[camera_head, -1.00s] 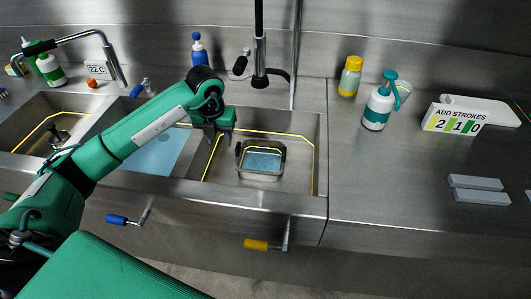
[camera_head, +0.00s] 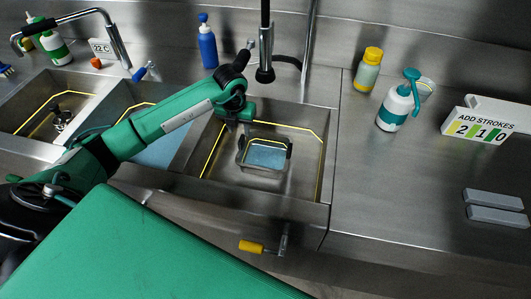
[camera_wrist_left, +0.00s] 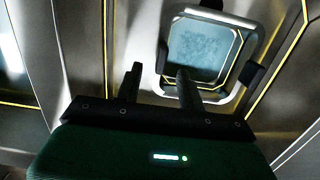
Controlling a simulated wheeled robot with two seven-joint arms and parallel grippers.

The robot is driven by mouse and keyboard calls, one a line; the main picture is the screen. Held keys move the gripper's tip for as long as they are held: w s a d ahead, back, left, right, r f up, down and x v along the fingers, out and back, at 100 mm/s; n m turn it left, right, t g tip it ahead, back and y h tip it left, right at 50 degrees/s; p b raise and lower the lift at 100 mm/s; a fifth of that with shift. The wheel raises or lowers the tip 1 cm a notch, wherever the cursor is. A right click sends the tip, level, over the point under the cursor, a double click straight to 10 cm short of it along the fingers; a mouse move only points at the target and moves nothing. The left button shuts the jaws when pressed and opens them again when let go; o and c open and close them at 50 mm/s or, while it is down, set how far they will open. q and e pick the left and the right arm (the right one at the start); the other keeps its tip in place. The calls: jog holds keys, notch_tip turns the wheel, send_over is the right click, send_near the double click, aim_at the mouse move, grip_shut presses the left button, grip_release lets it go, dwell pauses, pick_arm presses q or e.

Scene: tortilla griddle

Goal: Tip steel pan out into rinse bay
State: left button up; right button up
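The steel pan (camera_head: 263,171) sits upright in the right-hand sink bay (camera_head: 305,175), with pale bluish water in it. It has black grips on its left and right sides. My left gripper (camera_head: 238,130) is over the bay, at the pan's left rear. In the left wrist view, the left gripper's two fingers (camera_wrist_left: 158,78) are apart, with a gap between them. The pan (camera_wrist_left: 225,12) lies just beyond, with its left black grip (camera_wrist_left: 162,56) near the fingertips; I cannot tell whether they touch. My right gripper is not in view.
A middle bay (camera_head: 165,150) holds bluish water, and a left bay (camera_head: 70,85) has a yellow line. A black spray hose (camera_head: 264,73) hangs behind the right bay. A yellow-handled lever (camera_head: 252,247) is in front.

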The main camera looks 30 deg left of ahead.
aim_at(241, 138)
pick_arm(q)
jog(key=shift+f, duration=0.55)
jog(key=f, duration=0.1)
jog(key=f+p, duration=0.1)
jog(key=f, duration=0.2)
jog(key=shift+w+d+f+p, duration=0.1)
jog(key=shift+w+f+p, duration=0.2)
jog(key=shift+p, duration=0.1)
jog(key=shift+f, duration=0.25)
jog(key=shift+c, duration=0.5)
grip_shut()
